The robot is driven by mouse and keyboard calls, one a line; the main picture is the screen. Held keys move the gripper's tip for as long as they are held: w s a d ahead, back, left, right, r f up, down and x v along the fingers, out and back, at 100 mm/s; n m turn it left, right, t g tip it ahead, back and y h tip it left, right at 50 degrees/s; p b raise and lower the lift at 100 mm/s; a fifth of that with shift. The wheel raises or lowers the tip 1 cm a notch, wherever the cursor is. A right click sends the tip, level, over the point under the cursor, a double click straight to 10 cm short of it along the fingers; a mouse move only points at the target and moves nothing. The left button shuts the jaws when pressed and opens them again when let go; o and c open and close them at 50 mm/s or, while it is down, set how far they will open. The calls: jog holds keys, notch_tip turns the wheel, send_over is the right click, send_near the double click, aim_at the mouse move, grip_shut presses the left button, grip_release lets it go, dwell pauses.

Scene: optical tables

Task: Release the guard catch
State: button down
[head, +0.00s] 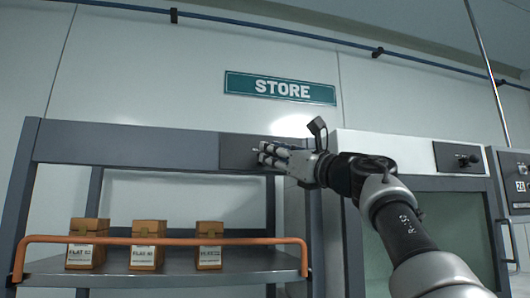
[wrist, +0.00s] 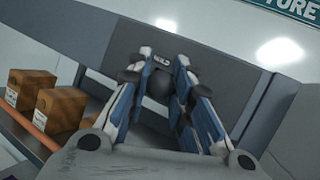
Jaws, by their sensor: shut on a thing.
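The guard catch shows in the wrist view as a dark rounded knob (wrist: 160,86) on a dark grey plate (wrist: 222,88). My gripper (wrist: 160,68) has its fingers on both sides of the knob and is shut on it. In the head view my gripper (head: 262,152) is at the plate (head: 236,152) on the shelf's top beam, near its right end. The fingers hide the knob there. The orange guard bar (head: 180,240) runs across the front of the shelf, level with the boxes.
Boxes (head: 148,246) stand on the shelf (head: 110,277) behind the bar. A white cabinet (head: 400,148) with a black knob panel (head: 458,157) stands to the right, behind my arm.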

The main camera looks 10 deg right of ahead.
jog(key=shift+w+d+n+g+y+p, duration=0.1)
jog(key=shift+d+n+g+y+p, duration=0.2)
jog(key=shift+n+g+y+p, duration=0.55)
jog(key=shift+w+d+n+g+y+p, duration=0.15)
jog(key=shift+d+n+g+y+p, duration=0.3)
jog(key=shift+y+p, duration=0.7)
jog(key=shift+w+d+n+g+y+p, duration=0.1)
jog(key=shift+d+n+g+y+p, duration=0.05)
jog(key=shift+n+g+y+p, duration=0.7)
jog(key=shift+g+y, duration=0.25)
jog(key=c, duration=1.5)
grip_release()
jog(key=shift+s+d, duration=0.1)
jog(key=shift+o, duration=0.5)
jog(key=v, duration=1.2)
